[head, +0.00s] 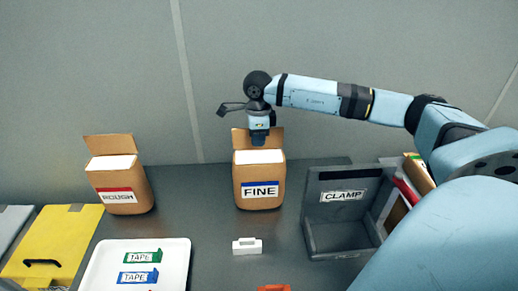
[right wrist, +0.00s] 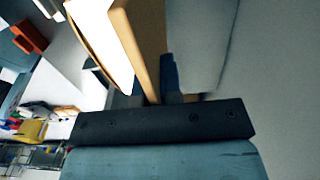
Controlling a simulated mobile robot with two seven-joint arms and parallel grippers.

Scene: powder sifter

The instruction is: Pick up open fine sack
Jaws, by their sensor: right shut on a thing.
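The fine sack (head: 259,183) is a brown paper sack with a blue FINE label and an open top full of white powder. It stands upright on the dark table in the head view. My right gripper (head: 259,143) is above its back edge, shut on the raised rear flap. In the right wrist view the sack's brown flap (right wrist: 150,45) runs down between the fingers, with the white powder beside it. The fingertips are mostly hidden by the flap and the gripper body. My left gripper is in neither view.
A ROUGH sack (head: 121,185) stands to the left. A white tray (head: 100,272) with tape boxes is at the front left. A dark CLAMP bin (head: 343,240) stands close on the right. A small white block (head: 247,246) lies in front of the fine sack.

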